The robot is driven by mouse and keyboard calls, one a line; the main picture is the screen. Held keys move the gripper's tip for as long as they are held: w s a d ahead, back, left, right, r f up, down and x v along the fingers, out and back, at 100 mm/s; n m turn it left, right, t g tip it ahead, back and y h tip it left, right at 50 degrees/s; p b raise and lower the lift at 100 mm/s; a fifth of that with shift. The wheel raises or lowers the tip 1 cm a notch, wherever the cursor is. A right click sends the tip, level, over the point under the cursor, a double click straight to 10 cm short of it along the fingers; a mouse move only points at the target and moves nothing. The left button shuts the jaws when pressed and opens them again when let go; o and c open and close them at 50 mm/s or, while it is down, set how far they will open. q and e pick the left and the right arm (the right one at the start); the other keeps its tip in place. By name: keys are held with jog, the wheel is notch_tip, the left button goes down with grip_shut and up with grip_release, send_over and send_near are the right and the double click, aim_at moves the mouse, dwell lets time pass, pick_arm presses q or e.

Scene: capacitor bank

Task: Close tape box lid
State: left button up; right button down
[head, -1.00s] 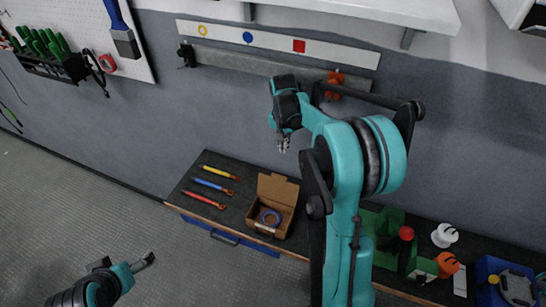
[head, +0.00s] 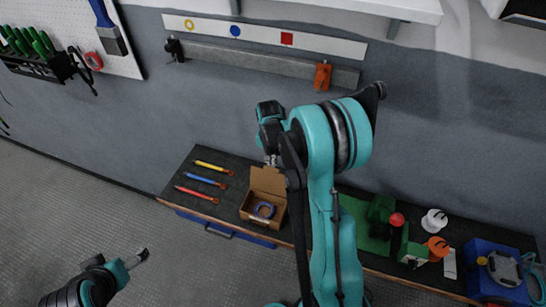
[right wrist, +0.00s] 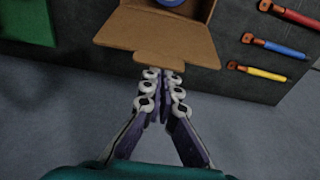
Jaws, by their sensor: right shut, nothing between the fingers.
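The cardboard tape box (head: 251,214) stands on the dark workbench with its lid (head: 268,180) open and raised at the back. A roll of blue-purple tape (head: 264,209) lies inside. My right gripper (head: 270,161) is at the upper edge of the lid, on the wall side. In the right wrist view its closed fingers (right wrist: 165,74) are at the lid's tab (right wrist: 160,60), with nothing between them; I cannot tell whether they touch it. The lid (right wrist: 158,36) and part of the tape (right wrist: 170,2) show there. My left gripper (head: 139,258) is low at the left, away from the bench.
Yellow (head: 213,167), blue (head: 206,181) and red (head: 196,194) tools lie left of the box. Right of my right arm are a green item (head: 380,216), a white spool (head: 434,221), an orange spool (head: 437,248) and a blue case (head: 488,258).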

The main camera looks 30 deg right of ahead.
jog(key=shift+w+d+f, duration=0.1)
dwell(0.3)
jog(key=shift+s+a+t+h+b, duration=0.4)
jog(key=shift+s+a+h+b, duration=0.15)
jog(key=shift+a, duration=0.1)
jog(key=s+a+t+h+b, duration=0.3)
jog(key=s+a+b, duration=0.1)
jog(key=t+h+b, duration=0.5)
jog(key=h+b, duration=0.1)
jog(key=b, duration=1.1)
send_over(258, 218)
notch_tip(258, 218, down, 6)
jog(key=a+f+b, duration=0.1)
jog(key=s+f+b, duration=0.1)
jog(key=f+b, duration=0.1)
jog(key=s+a+f+b, duration=0.1)
jog(key=b, duration=0.1)
jog(key=shift+a+f, duration=0.2)
jog(key=shift+a, duration=0.15)
jog(key=shift+s+a+f+b, duration=0.1)
jog(key=shift+s+f+b, duration=0.05)
jog(key=shift+f+b, duration=0.9)
jog(key=shift+s+a+f+b, duration=0.2)
jog(key=shift+s+f+b, duration=0.05)
jog(key=shift+f+b, duration=0.25)
